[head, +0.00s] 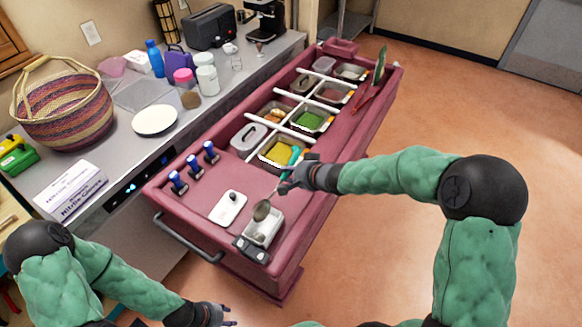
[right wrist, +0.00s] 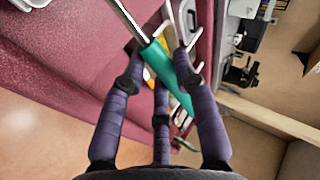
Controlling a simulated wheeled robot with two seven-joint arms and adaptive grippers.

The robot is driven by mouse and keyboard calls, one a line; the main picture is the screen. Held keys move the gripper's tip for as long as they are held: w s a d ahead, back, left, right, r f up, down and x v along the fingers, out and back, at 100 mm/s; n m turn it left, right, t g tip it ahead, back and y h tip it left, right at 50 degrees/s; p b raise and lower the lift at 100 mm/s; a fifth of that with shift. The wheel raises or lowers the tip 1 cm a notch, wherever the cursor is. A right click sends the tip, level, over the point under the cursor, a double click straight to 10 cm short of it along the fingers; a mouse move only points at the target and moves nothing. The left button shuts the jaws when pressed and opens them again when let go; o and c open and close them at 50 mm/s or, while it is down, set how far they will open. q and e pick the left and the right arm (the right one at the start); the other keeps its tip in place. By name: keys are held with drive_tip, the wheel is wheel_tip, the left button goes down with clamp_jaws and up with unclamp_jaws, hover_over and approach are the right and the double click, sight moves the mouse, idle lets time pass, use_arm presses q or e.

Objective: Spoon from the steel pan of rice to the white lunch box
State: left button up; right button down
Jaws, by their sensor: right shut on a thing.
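My right gripper (head: 288,184) is shut on the teal handle of a spoon (head: 262,210); the handle also shows between the fingers in the right wrist view (right wrist: 176,72). The spoon's metal bowl hangs over the back left part of the white lunch box (head: 264,228). I cannot tell whether the bowl holds rice. The lunch box stands open on a dark scale (head: 249,250) at the cart's near end. A steel pan (head: 265,161) with yellow food lies just behind my right gripper; I cannot make out which pan holds rice. My left gripper (head: 224,315) looks open and empty at the bottom edge.
A white lid (head: 228,207) lies left of the lunch box on the red cart (head: 185,212). Several blue-topped stampers (head: 194,166) stand along its left side. More food pans (head: 313,122) sit further back. The grey counter (head: 120,150) with a basket (head: 65,110) is at left.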

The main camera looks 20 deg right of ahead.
drive_tip(key=shift+w+a+r+g+h+p, duration=0.15)
drive_tip(key=shift+r+g+h+p, duration=0.15)
drive_tip(key=shift+g+h+p, duration=0.2)
drive_tip(key=shift+s+a+r+g+h+p, duration=0.1)
drive_tip(key=shift+r+g+h+p, duration=0.15)
drive_tip(key=shift+g+h, duration=0.25)
drive_tip(key=shift+a+r+m+g+h, duration=0.2)
drive_tip(key=shift+m+g+h, duration=0.25)
drive_tip(key=shift+h, duration=0.35)
drive_tip(key=shift+w+r+g+h, duration=0.15)
drive_tip(key=shift+r+g+h, duration=0.25)
drive_tip(key=shift+r+g, duration=0.2)
drive_tip(key=shift+w+a+r+g+h+p, duration=0.1)
drive_tip(key=shift+a+r+g+h+p, duration=0.1)
drive_tip(key=shift+r+g+h+p, duration=0.35)
drive_tip(key=r+g+p, duration=0.1)
drive_tip(key=r+g+h+p, duration=0.1)
drive_tip(key=p, duration=0.1)
drive_tip(key=r+m+g+h+p, duration=0.1)
drive_tip(key=p, duration=0.1)
drive_tip(key=shift+w+a, duration=0.3)
drive_tip(key=shift+w+r+g+h+p, duration=0.1)
drive_tip(key=shift+r+g+h+p, duration=0.15)
drive_tip(key=shift+g+h+p, duration=0.45)
